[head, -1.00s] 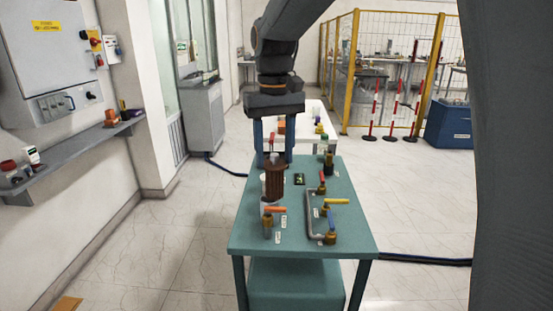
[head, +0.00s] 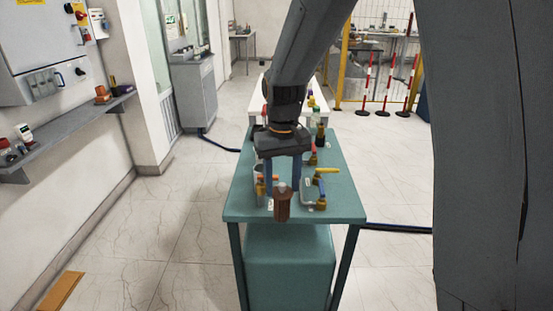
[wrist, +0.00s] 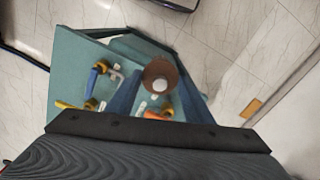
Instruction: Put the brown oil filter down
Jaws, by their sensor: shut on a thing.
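The brown oil filter (head: 283,206) is a ribbed brown cylinder with a pale top, upright between the blue fingers of my gripper (head: 283,191). My gripper is shut on it. In the head view it hangs at the near edge of the green table (head: 245,211), and its lower end lines up with that edge. Whether it touches the table cannot be told. In the wrist view I look down on the filter (wrist: 160,72) with its white round centre, between the two fingers of my gripper (wrist: 158,90).
Pipes and valves with blue (head: 321,186) and yellow (head: 327,170) handles stand right of the filter. An orange-handled valve (head: 261,186) is close on its left. The table's near right corner (head: 345,213) is bare. A white table (head: 316,118) stands behind.

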